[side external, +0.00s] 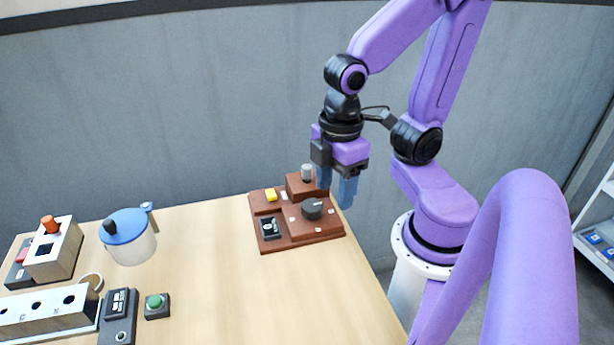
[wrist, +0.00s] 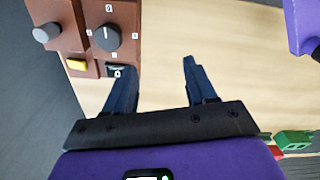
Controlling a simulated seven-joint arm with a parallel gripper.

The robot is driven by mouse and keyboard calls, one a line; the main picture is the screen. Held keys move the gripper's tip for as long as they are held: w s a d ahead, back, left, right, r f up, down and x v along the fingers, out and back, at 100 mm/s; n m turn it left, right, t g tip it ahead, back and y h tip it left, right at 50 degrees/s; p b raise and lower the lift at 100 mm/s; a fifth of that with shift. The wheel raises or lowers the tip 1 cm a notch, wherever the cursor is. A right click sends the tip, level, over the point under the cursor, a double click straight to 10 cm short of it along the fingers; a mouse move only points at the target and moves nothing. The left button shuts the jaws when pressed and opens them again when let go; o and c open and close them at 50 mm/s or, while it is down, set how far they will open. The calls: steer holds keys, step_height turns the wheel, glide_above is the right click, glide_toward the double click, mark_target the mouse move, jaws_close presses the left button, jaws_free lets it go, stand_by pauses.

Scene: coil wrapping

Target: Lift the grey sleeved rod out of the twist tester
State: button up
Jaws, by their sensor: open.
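The twist tester (side external: 282,238) is a brown-red block on the far right part of the table, with a dark dial and a small dark display. The grey sleeved rod (side external: 307,172) stands upright in its raised back block; only its upper part shows. In the wrist view the rod (wrist: 46,33) is at the upper left, on the tester (wrist: 72,12). In the wrist view the gripper (wrist: 158,70) points past the tester's edge, apart from the rod.
A yellow button (side external: 271,195) sits on the tester beside the raised block. A blue-lidded pot (side external: 134,245), a green button box (side external: 157,306), a holed white block (side external: 45,312) and an orange-knobbed box (side external: 55,250) stand on the left. The table's middle is clear.

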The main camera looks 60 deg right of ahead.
steer(key=w+d+r+m, duration=0.1)
steer(key=w+d+r, duration=0.1)
steer(key=w, duration=0.9)
step_height(320, 180, up, 5)
steer(key=m, duration=0.3)
glide_above(307, 166)
steer(key=f, duration=1)
steer(key=shift+s+f, duration=0.3)
steer(key=shift+f, duration=0.1)
steer(key=shift+w+f, duration=0.15)
steer(key=shift+f, duration=1.4)
steer(key=shift+w+f, duration=0.1)
steer(key=shift+f, duration=1.4)
jaws_close()
